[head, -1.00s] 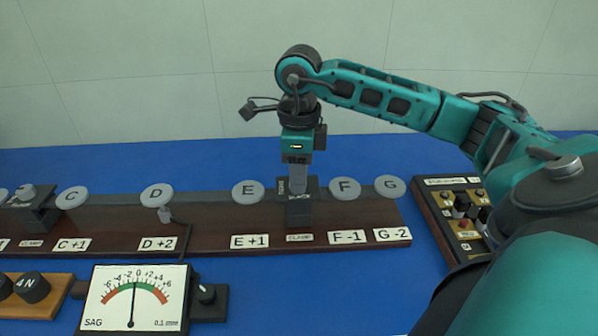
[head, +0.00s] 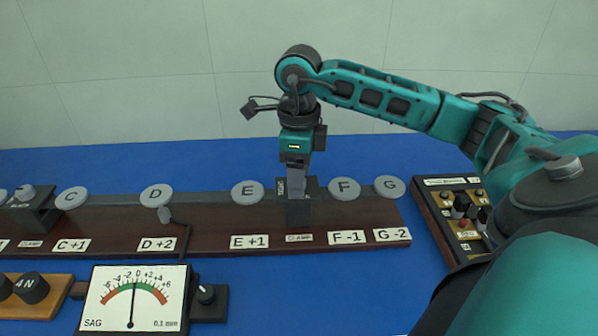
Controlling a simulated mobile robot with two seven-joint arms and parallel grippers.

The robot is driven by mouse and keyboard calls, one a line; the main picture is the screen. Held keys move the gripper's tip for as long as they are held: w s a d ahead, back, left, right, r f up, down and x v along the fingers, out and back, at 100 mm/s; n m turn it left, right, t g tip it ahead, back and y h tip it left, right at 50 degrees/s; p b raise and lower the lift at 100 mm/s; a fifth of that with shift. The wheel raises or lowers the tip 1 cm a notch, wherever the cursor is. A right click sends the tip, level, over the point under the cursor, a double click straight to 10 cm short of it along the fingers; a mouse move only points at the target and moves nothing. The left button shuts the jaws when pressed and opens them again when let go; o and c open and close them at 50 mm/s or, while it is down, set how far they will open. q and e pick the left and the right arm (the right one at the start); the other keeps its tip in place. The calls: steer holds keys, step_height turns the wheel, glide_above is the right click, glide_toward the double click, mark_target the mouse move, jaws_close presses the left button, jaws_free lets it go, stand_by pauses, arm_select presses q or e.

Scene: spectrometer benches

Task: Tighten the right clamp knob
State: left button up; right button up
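The right clamp (head: 299,212) is a dark block on the brown rail (head: 210,237), between discs E and F, above a "CLAMP" label (head: 299,238). My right gripper (head: 296,190) points straight down onto the top of this clamp. Its fingers are at the knob's place and hide the knob, so I cannot see how far they are closed. The left clamp (head: 33,216) stands at the far left of the rail, with its grey knob (head: 27,192) in view. My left gripper is not in view.
Grey lettered discs stand along the rail, among them E (head: 247,192) and F (head: 344,189). A SAG gauge (head: 135,299) is in front, its needle near zero. A control box (head: 452,215) is at right, a weight block (head: 33,290) front left. Blue bench is clear front centre.

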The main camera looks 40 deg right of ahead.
step_height(320, 180, up, 13)
steer(key=p, duration=0.2)
steer(key=shift+p, duration=0.35)
stand_by(0.6)
